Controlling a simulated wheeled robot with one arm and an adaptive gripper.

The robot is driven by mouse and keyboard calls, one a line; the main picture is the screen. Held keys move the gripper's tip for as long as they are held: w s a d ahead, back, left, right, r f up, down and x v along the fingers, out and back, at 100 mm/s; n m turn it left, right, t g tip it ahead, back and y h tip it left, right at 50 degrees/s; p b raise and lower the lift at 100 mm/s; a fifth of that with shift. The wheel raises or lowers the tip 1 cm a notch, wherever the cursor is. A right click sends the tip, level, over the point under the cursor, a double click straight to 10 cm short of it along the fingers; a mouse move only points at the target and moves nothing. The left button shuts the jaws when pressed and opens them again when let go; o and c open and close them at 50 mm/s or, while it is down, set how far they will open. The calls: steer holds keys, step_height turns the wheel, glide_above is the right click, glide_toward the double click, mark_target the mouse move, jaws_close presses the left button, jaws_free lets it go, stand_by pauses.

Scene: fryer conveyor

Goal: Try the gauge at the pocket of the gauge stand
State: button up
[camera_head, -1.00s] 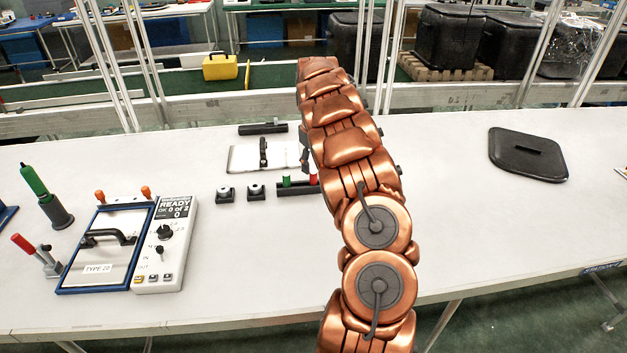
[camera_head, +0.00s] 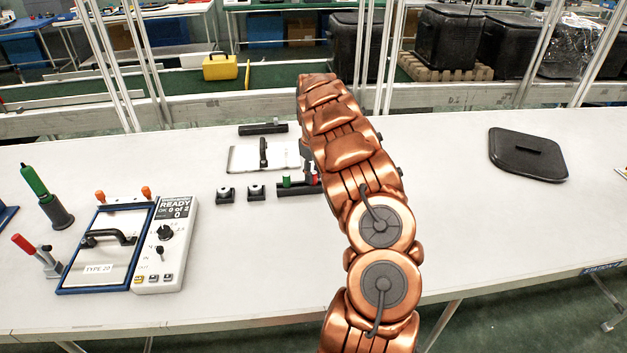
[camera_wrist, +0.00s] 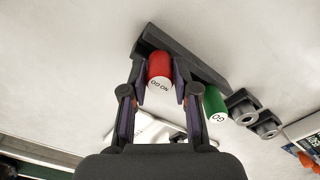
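The gauge stand (camera_wrist: 200,62) is a dark bar on the white table, also seen in the head view (camera_head: 290,190). A red gauge marked NO GO (camera_wrist: 159,66) and a green gauge marked GO (camera_wrist: 215,105) are at the stand. The green gauge (camera_head: 287,181) also shows in the head view, left of the red one (camera_head: 313,179). My gripper (camera_wrist: 160,77) has one finger on each side of the red gauge. The fingers look close to its sides; I cannot tell if they press on it. The gauges' lower ends are hidden.
Two small black blocks (camera_head: 225,194) (camera_head: 257,192) stand left of the stand. Behind it lies a pale plate with a black handle (camera_head: 263,153). A blue-framed fixture (camera_head: 100,245) with a control box (camera_head: 165,245) stands at left. The table right of my arm is mostly clear.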

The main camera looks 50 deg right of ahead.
mark_target(313, 172)
jaws_close()
steer(key=shift+r, duration=1.1)
stand_by(1.2)
steer(key=shift+r+b, duration=0.4)
steer(key=shift+r, duration=1)
steer(key=shift+r, duration=1.45)
steer(key=shift+a, duration=0.1)
